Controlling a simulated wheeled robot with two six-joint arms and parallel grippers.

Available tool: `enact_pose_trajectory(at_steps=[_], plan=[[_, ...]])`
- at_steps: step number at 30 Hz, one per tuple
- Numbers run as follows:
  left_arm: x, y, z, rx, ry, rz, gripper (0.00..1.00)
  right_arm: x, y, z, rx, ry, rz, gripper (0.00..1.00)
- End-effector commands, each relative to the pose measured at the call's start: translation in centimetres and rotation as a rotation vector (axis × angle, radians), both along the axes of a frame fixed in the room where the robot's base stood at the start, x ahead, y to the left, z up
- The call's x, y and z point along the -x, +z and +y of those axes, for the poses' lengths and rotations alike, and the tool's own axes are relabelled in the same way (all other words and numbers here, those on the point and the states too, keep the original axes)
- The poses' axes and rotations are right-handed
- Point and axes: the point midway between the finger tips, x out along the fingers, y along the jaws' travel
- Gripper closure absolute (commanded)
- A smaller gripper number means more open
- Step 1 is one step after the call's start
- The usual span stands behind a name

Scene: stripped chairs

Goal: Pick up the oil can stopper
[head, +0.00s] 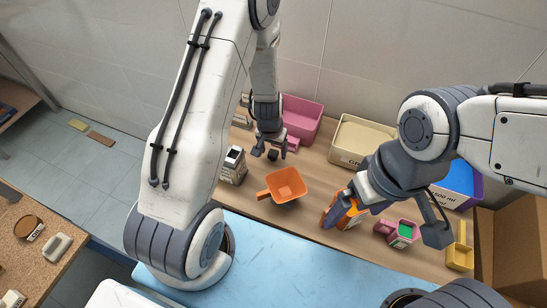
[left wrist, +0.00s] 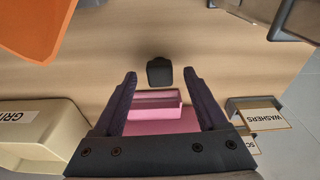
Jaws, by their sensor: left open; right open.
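A small dark block, which looks like the oil can stopper, lies on the wooden bench top in the head view (head: 272,155). It also shows in the left wrist view (left wrist: 159,72), dark grey with rounded corners. My left gripper (head: 270,151) is open above it, with the block between the fingertips in the picture, seemingly touching neither finger. The fingers also show in the left wrist view (left wrist: 160,76). My right gripper (head: 386,217) is open further right, over an orange object (head: 352,216) that it partly hides. I cannot tell which container is the oil can.
Behind are a pink bin (head: 302,112) and a beige bin (head: 362,138).

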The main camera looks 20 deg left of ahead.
Motion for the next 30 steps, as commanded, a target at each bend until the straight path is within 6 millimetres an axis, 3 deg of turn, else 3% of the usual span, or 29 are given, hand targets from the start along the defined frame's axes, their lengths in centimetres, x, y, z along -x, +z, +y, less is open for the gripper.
enact_pose_trajectory(at_steps=[1, 3, 10, 11, 16, 30], plan=[[-0.1, -1.4, 0.0, 0.0, -0.001, 0.001, 0.25, 0.0, -1.2, 0.0, 0.0, 0.0, 0.0, 0.0], [-0.2, -1.8, 0.0, 0.0, 0.0, 0.0, 0.25, 0.0, -1.5, 0.0, 0.0, 0.0, 0.0, 0.0], [-0.2, -1.6, 0.0, 0.0, 0.0, 0.0, 0.25, 0.0, -1.3, 0.0, 0.0, 0.0, 0.0, 0.0], [-0.2, -1.6, 0.0, 0.0, 0.0, 0.0, 0.33, 0.0, -1.3, 0.0, 0.0, 0.0, 0.0, 0.0], [-0.2, -1.6, 0.0, 0.0, 0.0, 0.001, 0.98, 0.0, -1.3, 0.0, 0.0, 0.0, 0.0, 0.0], [-0.2, -0.7, 0.0, 0.0, 0.0, 0.0, 1.0, 0.0, -0.5, 0.0, 0.0, 0.0, 0.0, 0.0]])
